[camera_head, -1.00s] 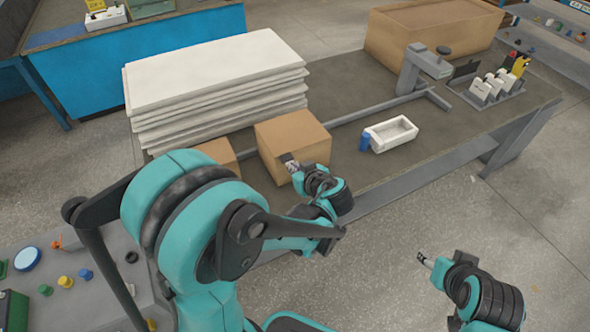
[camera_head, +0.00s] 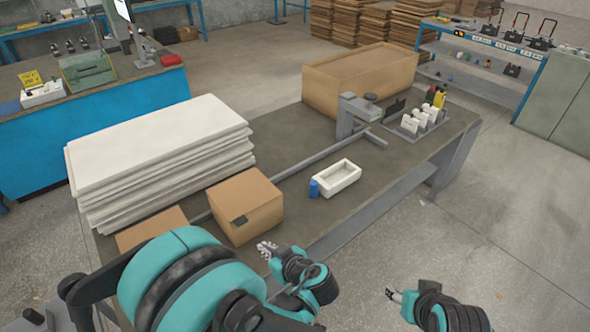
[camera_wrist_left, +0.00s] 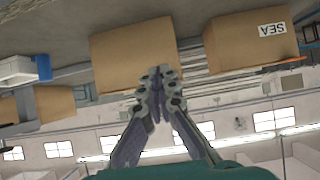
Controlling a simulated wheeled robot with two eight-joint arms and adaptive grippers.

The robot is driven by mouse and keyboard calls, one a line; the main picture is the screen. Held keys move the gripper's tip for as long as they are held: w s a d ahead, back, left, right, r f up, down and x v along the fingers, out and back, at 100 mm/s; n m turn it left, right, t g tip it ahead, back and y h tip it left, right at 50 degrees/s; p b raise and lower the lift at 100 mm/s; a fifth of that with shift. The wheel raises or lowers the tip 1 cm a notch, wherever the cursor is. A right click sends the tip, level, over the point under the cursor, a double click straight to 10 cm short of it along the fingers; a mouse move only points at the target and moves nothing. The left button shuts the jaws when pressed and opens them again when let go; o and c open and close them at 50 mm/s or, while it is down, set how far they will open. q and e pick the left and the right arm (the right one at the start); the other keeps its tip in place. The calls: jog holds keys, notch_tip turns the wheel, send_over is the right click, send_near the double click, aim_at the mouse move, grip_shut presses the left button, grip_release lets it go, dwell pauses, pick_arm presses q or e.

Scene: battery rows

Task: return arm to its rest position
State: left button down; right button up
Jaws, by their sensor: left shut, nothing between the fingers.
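My left gripper (camera_head: 267,250) is shut and empty, in front of the near edge of the workbench (camera_head: 335,215) in the head view. In the left wrist view its two fingers (camera_wrist_left: 158,72) meet at their tips with nothing between them. A closed cardboard box (camera_head: 248,203) stands on the bench just beyond it; a box also shows behind the fingers in the left wrist view (camera_wrist_left: 115,60). My right gripper (camera_head: 393,296) is at the lower right, over the floor and clear of the bench. It is too small to tell whether it is open.
A stack of white sheets (camera_head: 160,150) lies on the bench's left. A white tray (camera_head: 341,178) and a blue battery (camera_head: 314,188) stand right of the box. A large carton (camera_head: 360,80) is at the back. The floor (camera_head: 500,240) on the right is clear.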

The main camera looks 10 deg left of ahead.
pick_arm(q)
jog(key=shift+r, duration=0.1)
jog(key=s+r+m+h, duration=0.7)
jog(key=s+m+h, duration=0.2)
jog(key=s, duration=0.1)
jog(key=shift+s+a+r+m+g, duration=0.2)
jog(key=shift+s+r+m+g, duration=0.1)
jog(key=shift+r+m+g, duration=0.1)
dwell(0.6)
